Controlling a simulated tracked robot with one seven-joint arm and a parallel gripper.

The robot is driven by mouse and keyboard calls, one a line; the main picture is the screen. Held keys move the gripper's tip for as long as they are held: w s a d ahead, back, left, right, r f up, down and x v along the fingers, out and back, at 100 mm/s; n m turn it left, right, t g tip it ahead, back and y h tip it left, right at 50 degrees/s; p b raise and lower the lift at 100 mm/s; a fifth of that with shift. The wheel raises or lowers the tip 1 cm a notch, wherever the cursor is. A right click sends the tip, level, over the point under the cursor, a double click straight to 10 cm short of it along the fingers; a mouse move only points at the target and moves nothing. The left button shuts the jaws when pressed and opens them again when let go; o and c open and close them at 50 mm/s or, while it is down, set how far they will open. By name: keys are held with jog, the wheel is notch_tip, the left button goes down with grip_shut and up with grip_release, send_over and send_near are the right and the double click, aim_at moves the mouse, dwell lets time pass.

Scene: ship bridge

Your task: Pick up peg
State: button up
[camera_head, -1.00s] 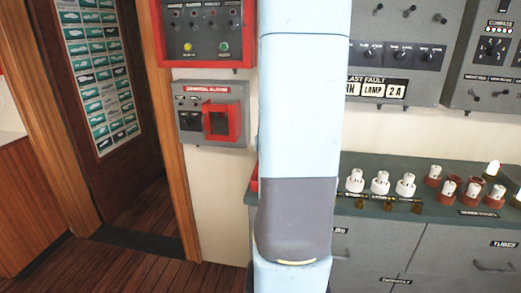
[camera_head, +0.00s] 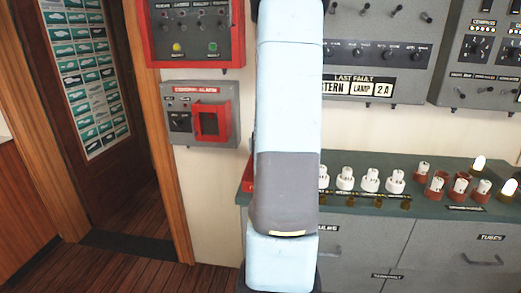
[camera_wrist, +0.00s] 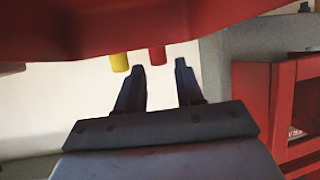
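A yellow peg-like piece (camera_wrist: 119,62) and a red peg-like piece (camera_wrist: 158,55) point down from under a red edge in the wrist view. I cannot tell which one is the task's peg. My gripper (camera_wrist: 159,70) is open, its two dark fingers apart and pointing toward these pieces. The red piece is between the fingertips in the picture and the yellow one is just left of the left fingertip. I see nothing held. In the head view my arm hides the gripper, and I cannot make out either piece.
A red-framed panel (camera_head: 196,58) and a grey alarm box (camera_head: 178,138) with a red frame hang on the wall. A red box (camera_wrist: 262,100) is close on the right in the wrist view. A counter (camera_head: 420,215) with several lamps and sockets stands at right.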

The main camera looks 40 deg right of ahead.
jog(key=shift+x, duration=2.65)
jog(key=shift+d, duration=0.1)
grip_shut()
jog(key=shift+r, duration=0.15)
